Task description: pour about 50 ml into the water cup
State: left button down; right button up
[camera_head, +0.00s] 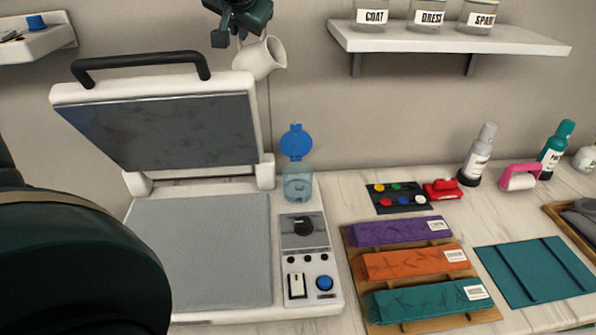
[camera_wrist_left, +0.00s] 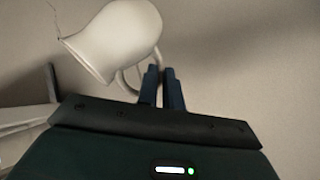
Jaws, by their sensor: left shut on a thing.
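A white jug (camera_head: 260,58) hangs in the air in front of the wall, tilted with its mouth toward the right. My left gripper (camera_head: 241,36) is shut on its handle. In the left wrist view the jug (camera_wrist_left: 122,35) shows large, its mouth toward the lower left, and the gripper's fingers (camera_wrist_left: 162,80) close at the handle. The clear bluish cup (camera_head: 298,185) stands at the back right of the press, its blue lid (camera_head: 295,142) raised open. The jug is above and to the left of it, apart. Its contents cannot be told. My right gripper is out of view.
The press (camera_head: 205,240) stands open, its raised upper plate (camera_head: 165,130) below and left of the jug. A wall shelf (camera_head: 450,40) with labelled jars is at the upper right. Folded cloths (camera_head: 400,232) and bottles (camera_head: 478,155) lie or stand on the counter to the right.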

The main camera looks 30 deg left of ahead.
pick_arm(q)
jog(key=shift+w+d+r, duration=0.1)
jog(key=shift+d+r, duration=0.1)
jog(key=shift+r, duration=0.1)
dwell(1.0)
jog(key=shift+f+m+y, duration=0.1)
jog(key=shift+m+y, duration=0.2)
jog(key=shift+y, duration=0.2)
jog(key=shift+a+y+b, duration=0.2)
jog(key=shift+y+b, duration=0.2)
jog(key=shift+b, duration=0.05)
dwell(0.8)
jog(key=shift+a+r+h+p, duration=0.35)
jog(key=shift+r+h+p, duration=0.05)
jog(key=shift+p, duration=0.1)
jog(key=shift+s+a+f+n+h, duration=0.25)
jog(key=shift+a+f+n+h, duration=0.15)
jog(key=shift+f+h, duration=0.25)
jog(key=shift+s+a+f+h, duration=0.1)
jog(key=shift+a+f+h, duration=0.15)
jog(key=shift+a+f, duration=0.1)
jog(key=shift+r+n+h+p, duration=0.2)
jog(key=shift+n+h+p, duration=0.1)
jog(key=shift+h+p, duration=0.4)
jog(key=f, duration=0.1)
jog(key=a+f+h, duration=0.1)
jog(key=f+h, duration=0.1)
jog(key=shift+a+f+n+t+p, duration=0.25)
jog(key=shift+f+n+t+p, duration=0.05)
jog(key=shift+f+n, duration=0.1)
